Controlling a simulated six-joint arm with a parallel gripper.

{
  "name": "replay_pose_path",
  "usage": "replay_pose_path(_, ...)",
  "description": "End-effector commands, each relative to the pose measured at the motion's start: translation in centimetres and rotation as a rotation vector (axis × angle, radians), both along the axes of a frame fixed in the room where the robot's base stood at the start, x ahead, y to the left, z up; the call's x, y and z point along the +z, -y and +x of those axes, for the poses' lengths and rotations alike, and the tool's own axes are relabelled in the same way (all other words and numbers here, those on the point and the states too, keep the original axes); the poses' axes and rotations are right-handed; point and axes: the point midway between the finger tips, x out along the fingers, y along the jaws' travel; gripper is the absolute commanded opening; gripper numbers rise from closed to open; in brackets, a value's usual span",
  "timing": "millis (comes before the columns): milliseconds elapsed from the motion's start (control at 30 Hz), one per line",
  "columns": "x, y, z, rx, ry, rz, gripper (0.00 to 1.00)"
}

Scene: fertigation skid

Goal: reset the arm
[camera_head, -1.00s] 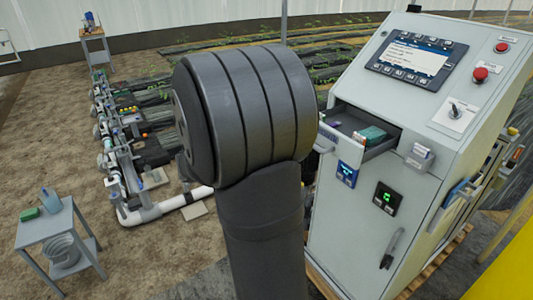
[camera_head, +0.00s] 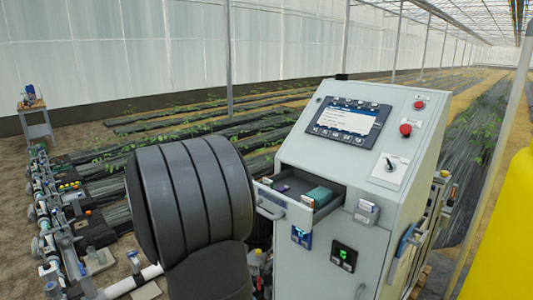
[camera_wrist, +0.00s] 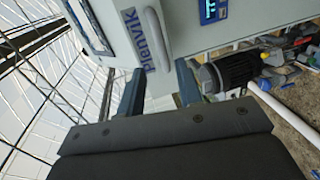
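In the wrist view my gripper (camera_wrist: 160,78) shows two blue-grey fingers standing apart with nothing between them. Beyond the fingers is a pale panel with dark blue lettering (camera_wrist: 141,38). In the head view a large dark grey rounded part of my arm (camera_head: 190,200) fills the lower left of the middle. My gripper is not visible in the head view. Right of the arm stands the grey control cabinet (camera_head: 330,160) with an open drawer (camera_head: 284,206) holding a teal box (camera_head: 318,196) and a small purple item.
The open drawer juts out close to my arm. The cabinet carries a screen (camera_head: 347,121), red buttons (camera_head: 405,129) and a switch. Pipework (camera_head: 47,225) runs along the left. A black motor (camera_wrist: 228,73) shows right of the fingers in the wrist view. A yellow surface (camera_head: 505,245) stands at right.

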Motion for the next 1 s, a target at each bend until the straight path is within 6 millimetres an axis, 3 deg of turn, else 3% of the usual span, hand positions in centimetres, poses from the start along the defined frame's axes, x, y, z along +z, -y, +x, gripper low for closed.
replay_pose_path(500, -1.9, 6.2, 6.2, -0.002, 0.000, 0.000, 0.32)
replay_pose_path(1000, -2.2, 7.2, 7.2, 0.001, 0.000, 0.000, 0.32)
